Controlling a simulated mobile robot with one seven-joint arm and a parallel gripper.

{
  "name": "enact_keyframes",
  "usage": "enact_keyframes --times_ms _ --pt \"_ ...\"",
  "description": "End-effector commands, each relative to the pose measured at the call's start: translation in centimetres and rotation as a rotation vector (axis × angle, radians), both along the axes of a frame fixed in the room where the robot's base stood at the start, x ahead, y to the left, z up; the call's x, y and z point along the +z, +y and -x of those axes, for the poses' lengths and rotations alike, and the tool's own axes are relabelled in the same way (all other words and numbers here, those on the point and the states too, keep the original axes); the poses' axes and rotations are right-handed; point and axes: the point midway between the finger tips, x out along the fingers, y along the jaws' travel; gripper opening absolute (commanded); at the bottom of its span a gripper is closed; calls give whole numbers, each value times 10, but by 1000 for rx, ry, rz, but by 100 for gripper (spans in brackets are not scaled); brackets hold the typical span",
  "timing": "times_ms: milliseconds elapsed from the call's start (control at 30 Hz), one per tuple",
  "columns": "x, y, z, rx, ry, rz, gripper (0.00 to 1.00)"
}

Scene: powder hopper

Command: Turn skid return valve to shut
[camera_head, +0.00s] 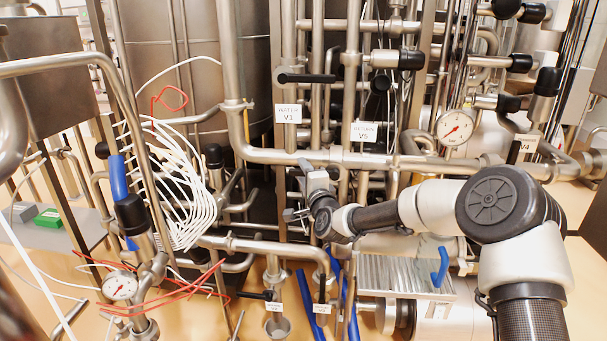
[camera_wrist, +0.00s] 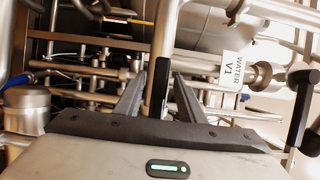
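A white tag reading RETURN V5 (camera_head: 369,132) hangs on the pipework right of centre in the head view. I cannot tell for certain which handle belongs to it. My gripper (camera_head: 293,214) is among the pipes below the WATER V1 tag. In the wrist view its two dark fingers (camera_wrist: 158,98) stand apart, one on each side of a black lever (camera_wrist: 160,84). The lever appears to lie between them with gaps on both sides; I cannot tell whether either finger touches it.
The WATER V1 tag (camera_head: 287,113) shows below a horizontal black lever (camera_head: 305,78). Lower down are another black lever (camera_head: 255,295) and two tags too small to read. A pressure gauge (camera_head: 455,127) is at right. White hoses (camera_head: 180,185) hang at left. Pipes crowd my gripper.

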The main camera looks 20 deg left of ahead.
Motion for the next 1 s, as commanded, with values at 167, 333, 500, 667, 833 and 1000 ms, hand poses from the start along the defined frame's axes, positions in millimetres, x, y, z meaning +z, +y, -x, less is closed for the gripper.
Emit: enact_keyframes --times_ms 167,333,500,667,833,1000 --pt "0 1 -2 -1 0 0 36" --pt "0 1 -2 -1 0 0 29" --pt "0 1 -2 0 -1 1 0" --pt "0 1 -2 0 -1 1 0" --pt "-1 0 -2 -1 1 -9 0" --pt "1 -8 0 -2 13 -57 0"
